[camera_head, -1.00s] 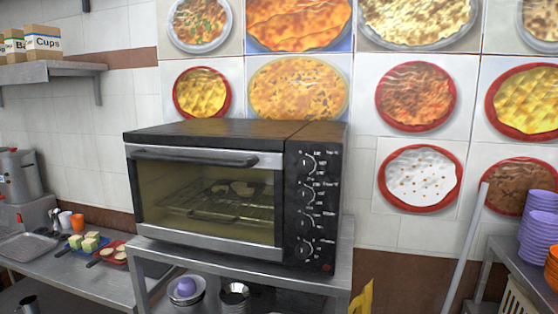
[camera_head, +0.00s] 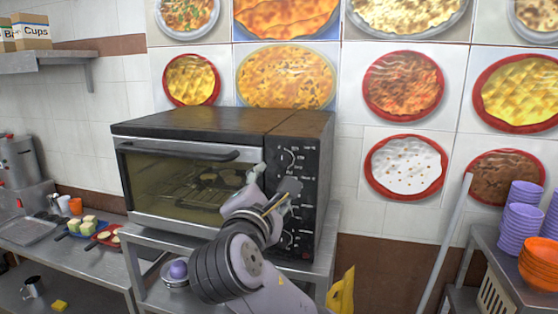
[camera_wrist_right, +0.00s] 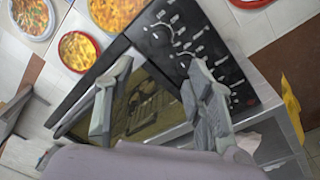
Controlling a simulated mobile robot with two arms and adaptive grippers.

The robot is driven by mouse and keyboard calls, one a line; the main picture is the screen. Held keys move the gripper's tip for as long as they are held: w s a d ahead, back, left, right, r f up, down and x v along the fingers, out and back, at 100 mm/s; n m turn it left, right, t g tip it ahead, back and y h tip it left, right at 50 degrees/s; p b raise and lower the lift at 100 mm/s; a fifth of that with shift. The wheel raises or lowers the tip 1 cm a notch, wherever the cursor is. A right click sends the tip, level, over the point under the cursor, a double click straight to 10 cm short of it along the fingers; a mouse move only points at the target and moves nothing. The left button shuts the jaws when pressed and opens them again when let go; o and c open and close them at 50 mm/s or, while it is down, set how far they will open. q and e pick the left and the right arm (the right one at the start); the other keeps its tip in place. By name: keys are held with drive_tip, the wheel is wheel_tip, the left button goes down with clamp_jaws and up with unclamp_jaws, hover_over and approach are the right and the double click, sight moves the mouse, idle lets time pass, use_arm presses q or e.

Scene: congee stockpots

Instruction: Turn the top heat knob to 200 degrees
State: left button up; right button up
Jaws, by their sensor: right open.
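The black toaster oven (camera_head: 225,122) stands on a metal stand with its glass door shut. Its control panel on the right carries a column of several knobs. The top heat knob (camera_head: 290,158) is clear of my gripper in the head view, and it also shows in the wrist view (camera_wrist_right: 161,33). My right gripper (camera_head: 276,178) is open and empty in front of the oven, below and left of the top knob. It hides part of the lower knobs and the door's right end. In the wrist view its two fingers (camera_wrist_right: 155,90) are spread apart, with the panel beyond them. My left gripper is out of view.
The metal stand (camera_head: 150,243) holds bowls on its lower shelf. A counter with food trays (camera_head: 75,226) is at left. Stacked purple bowls (camera_head: 523,222) and orange bowls (camera_head: 538,265) stand at right. A grey pole (camera_head: 446,245) leans near them.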

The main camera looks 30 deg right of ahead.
sight(283, 163)
drive_tip(key=p+x, duration=0.3)
drive_tip(key=x, duration=0.8)
drive_tip(key=shift+d+p, duration=0.2)
drive_tip(key=shift+p, duration=0.15)
drive_tip(key=shift+w+d, duration=0.35)
drive_tip(key=shift+d, duration=0.05)
drive_tip(key=shift+a, duration=0.1)
drive_tip(key=shift+c, duration=0.5)
drive_tip(key=shift+f, duration=0.1)
clamp_jaws()
